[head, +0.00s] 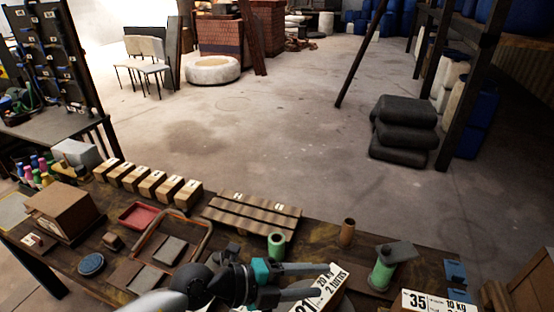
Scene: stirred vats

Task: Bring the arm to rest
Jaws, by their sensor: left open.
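My left gripper (322,280) reaches in from the bottom of the head view, low over the front of the workbench (215,247). Its two dark fingers point right and are apart, with nothing seen held between them. My right gripper is not in view.
A green cylinder (382,276) with a grey block by its top and a brown cylinder (347,232) stand to the right. A slatted wooden board (252,214), a red tray (138,215) and several wooden blocks (153,186) lie behind and left. Open floor (260,130) lies beyond.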

